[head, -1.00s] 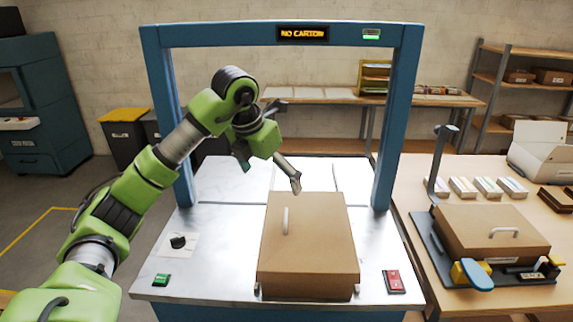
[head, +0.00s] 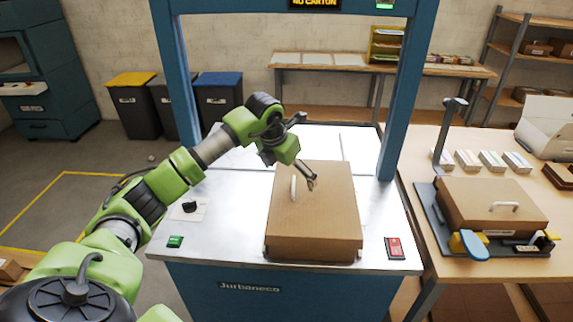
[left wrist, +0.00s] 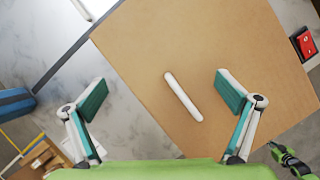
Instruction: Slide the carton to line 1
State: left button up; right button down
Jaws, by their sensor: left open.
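The closed brown carton (head: 318,220) lies flat on the metal top of the blue-framed machine, near its front edge. A white bar handle (head: 293,188) is on its lid; the handle also shows in the left wrist view (left wrist: 183,97). My left gripper (head: 312,184) is above the lid, just right of the handle in the head view. In the left wrist view its fingers (left wrist: 160,98) are wide apart and empty, with the handle showing in the gap between them. Contact with the carton cannot be made out. My right gripper cannot be made out in either view.
The blue arch (head: 398,110) stands behind the carton, with a "NO CARTON" display (head: 315,3). A green button (head: 175,241), a black knob (head: 190,206) and a red switch (head: 394,248) flank the carton. A second carton (head: 490,205) sits on the right table.

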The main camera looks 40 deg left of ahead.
pick_arm(q)
jog(key=shift+w+f, duration=0.15)
jog(key=shift+f, duration=0.15)
jog(key=shift+d+r, duration=0.1)
jog(key=shift+d, duration=0.05)
grip_shut()
jog(key=shift+s, duration=0.2)
jog(key=shift+w, duration=0.1)
